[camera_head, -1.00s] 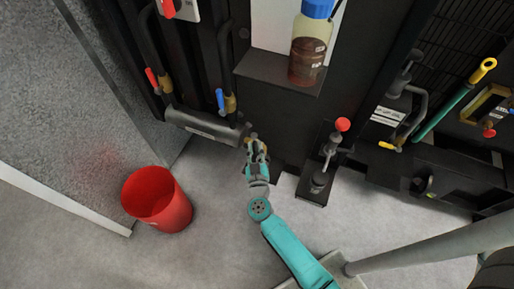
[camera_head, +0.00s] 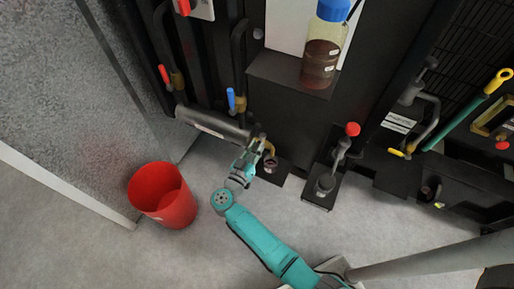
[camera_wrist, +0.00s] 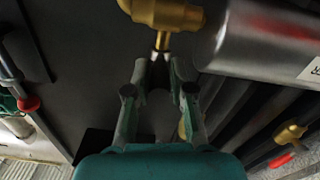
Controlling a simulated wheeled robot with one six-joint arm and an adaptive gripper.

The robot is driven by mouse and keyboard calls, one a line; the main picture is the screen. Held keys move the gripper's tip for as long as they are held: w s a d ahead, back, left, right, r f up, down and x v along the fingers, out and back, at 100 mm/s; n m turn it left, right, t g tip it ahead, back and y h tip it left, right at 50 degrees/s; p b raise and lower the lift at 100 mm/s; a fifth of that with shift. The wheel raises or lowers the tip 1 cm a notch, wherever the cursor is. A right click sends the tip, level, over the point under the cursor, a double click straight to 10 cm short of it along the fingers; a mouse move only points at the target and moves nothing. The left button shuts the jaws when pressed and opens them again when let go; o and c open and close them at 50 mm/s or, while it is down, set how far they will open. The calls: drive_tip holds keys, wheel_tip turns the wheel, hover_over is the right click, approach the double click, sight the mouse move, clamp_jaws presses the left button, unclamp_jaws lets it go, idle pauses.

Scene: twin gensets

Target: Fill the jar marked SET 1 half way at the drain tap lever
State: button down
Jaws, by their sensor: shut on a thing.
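My gripper (camera_head: 258,147) is at the right end of a dark grey cylinder (camera_head: 212,124), by a small brass tap. In the wrist view, my gripper (camera_wrist: 160,78) has its fingertips closed in on a dark piece just under the brass tap (camera_wrist: 166,14), which looks like its lever. The fingers partly hide that piece. In the head view a small round jar (camera_head: 271,164) with dark brown inside stands on a black plate, below and right of the fingertips. Its marking and fill level cannot be read.
A red bucket (camera_head: 163,196) stands on the floor at left. A blue-capped bottle of brown liquid (camera_head: 321,50) sits on a ledge above. A red-knobbed hand pump (camera_head: 336,160) stands to the right. Another small dark cup (camera_head: 430,188) is farther right. Open floor lies below.

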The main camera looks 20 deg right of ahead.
drive_tip(key=shift+w, duration=0.1)
drive_tip(key=c, duration=1)
unclamp_jaws()
drive_tip(key=shift+a, duration=0.1)
drive_tip(key=v, duration=1.2)
